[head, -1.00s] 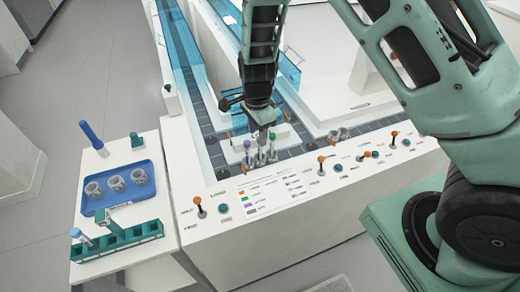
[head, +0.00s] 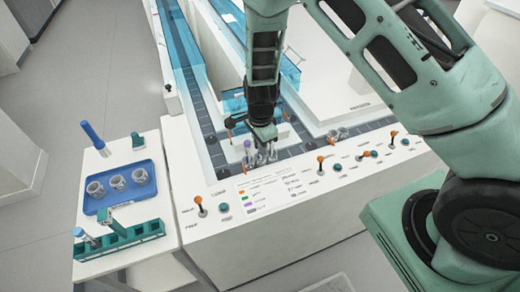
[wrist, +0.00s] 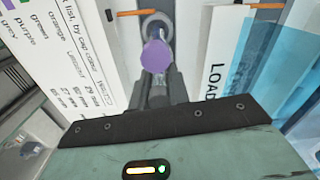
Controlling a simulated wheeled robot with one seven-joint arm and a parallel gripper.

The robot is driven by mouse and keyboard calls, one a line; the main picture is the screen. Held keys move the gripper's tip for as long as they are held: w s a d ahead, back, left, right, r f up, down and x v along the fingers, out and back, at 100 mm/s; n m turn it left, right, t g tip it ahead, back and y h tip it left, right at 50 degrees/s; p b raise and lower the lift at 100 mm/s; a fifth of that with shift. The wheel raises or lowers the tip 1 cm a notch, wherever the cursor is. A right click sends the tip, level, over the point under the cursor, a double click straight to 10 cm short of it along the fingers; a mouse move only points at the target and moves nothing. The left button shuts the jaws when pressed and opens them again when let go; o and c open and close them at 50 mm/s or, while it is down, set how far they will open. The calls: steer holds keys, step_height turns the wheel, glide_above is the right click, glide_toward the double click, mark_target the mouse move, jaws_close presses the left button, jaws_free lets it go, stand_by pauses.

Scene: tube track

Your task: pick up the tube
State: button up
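A tube with a purple cap (head: 247,145) stands upright on the dark track near the front of the white machine. In the wrist view its purple cap (wrist: 155,55) is large, just above the middle, in line with my fingers. My gripper (head: 265,148) points down among the tubes, close to the right of the purple cap in the head view. In the wrist view my gripper's dark fingers (wrist: 160,88) reach up to the cap and are partly hidden behind it. I cannot tell whether they are closed on anything. Other tubes by the fingers are mostly hidden.
Orange-tipped levers (head: 321,160) stand along the machine's front panel. Clear blue walls (head: 178,45) line the track further back.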

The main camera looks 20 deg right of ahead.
steer(key=shift+r, duration=0.1)
step_height(320, 180, up, 10)
steer(key=shift+f+b, duration=0.2)
steer(key=shift+b, duration=0.1)
steer(key=shift+r, duration=0.1)
steer(key=shift+d, duration=0.1)
